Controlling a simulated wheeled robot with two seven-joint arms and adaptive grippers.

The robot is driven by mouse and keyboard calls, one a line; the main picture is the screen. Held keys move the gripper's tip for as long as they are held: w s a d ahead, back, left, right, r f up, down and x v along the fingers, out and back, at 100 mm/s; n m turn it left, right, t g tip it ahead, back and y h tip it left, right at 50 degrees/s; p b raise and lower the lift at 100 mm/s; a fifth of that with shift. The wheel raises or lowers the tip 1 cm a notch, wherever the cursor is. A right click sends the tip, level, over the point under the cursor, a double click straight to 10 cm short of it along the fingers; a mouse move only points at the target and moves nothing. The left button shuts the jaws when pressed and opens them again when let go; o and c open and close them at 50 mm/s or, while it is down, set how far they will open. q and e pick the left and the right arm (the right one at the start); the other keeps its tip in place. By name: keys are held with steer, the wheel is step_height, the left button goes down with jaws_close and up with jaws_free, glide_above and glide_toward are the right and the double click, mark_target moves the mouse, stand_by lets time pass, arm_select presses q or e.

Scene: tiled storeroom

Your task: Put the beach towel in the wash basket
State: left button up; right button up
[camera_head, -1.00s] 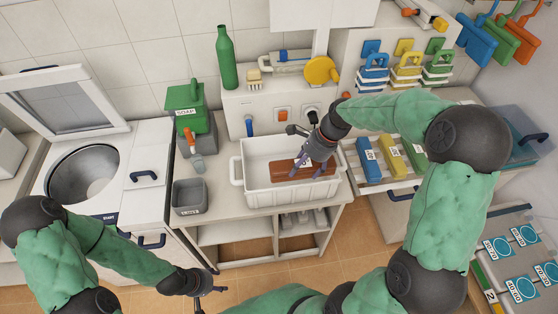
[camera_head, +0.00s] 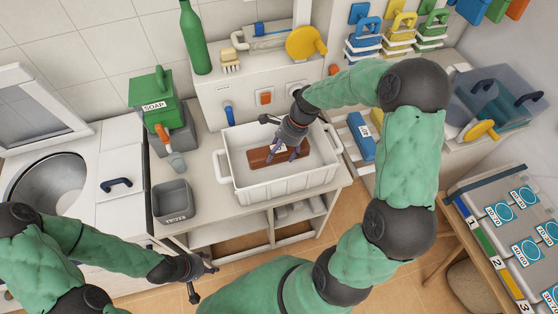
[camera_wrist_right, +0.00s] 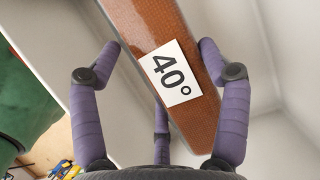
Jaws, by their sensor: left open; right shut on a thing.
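A white basket (camera_head: 290,189) with side handles stands on the counter. A reddish-brown textured slab (camera_head: 261,158) with a white "40°" label lies inside it, probably the folded beach towel. My right gripper (camera_head: 287,154) reaches down into the basket and is shut on this slab. In the right wrist view the slab (camera_wrist_right: 197,101) runs between the purple fingers of my right gripper (camera_wrist_right: 160,50), with the label facing the camera. The slab's underside is hidden. My left gripper (camera_head: 203,278) is open and empty at the lower left, in front of the counter and away from the basket.
Left of the basket are a grey bin (camera_head: 174,203) and a green soap box (camera_head: 154,98). A washer with an open lid (camera_head: 38,103) stands further left. Behind are a green bottle (camera_head: 194,40) and taps. A blue item (camera_head: 361,136) lies right of the basket.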

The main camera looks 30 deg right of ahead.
mark_target(279, 160)
step_height(279, 160, down, 4)
steer(key=shift+f+b, duration=0.15)
steer(key=shift+b, duration=0.4)
steer(key=shift+w+f, duration=0.1)
steer(key=shift+f, duration=0.35)
steer(key=shift+r, duration=0.1)
steer(key=o, duration=1.3)
steer(key=shift+f, duration=0.2)
steer(key=shift+c, duration=0.2)
steer(key=p+v, duration=0.2)
steer(key=v, duration=1)
steer(key=shift+r+p, duration=0.15)
steer(key=shift+p, duration=0.15)
